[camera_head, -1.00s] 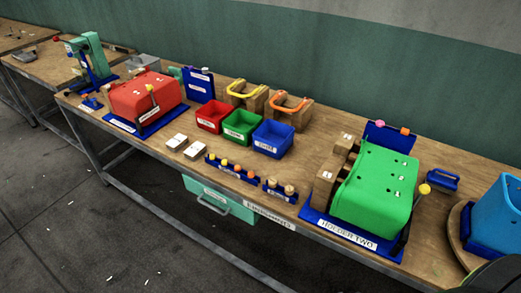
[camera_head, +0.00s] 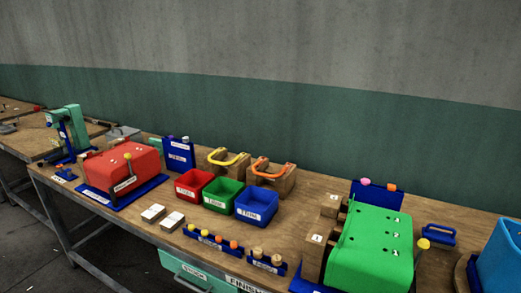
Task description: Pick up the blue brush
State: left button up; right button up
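A small blue handled item (camera_head: 436,235), which looks like the blue brush, lies on the wooden bench (camera_head: 330,185) at the right. It is just right of the green press (camera_head: 372,250), near the back of the bench. Its bristles cannot be made out at this size. Neither of my grippers is in view.
A yellow-knobbed lever (camera_head: 422,244) stands between the green press and the blue item. A light blue container (camera_head: 502,258) is at the right edge. Red (camera_head: 194,184), green (camera_head: 223,194) and blue (camera_head: 256,205) bins stand mid-bench. A red press (camera_head: 122,165) is at left.

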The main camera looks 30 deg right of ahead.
aim_at(446, 241)
jog(key=z, duration=2.15)
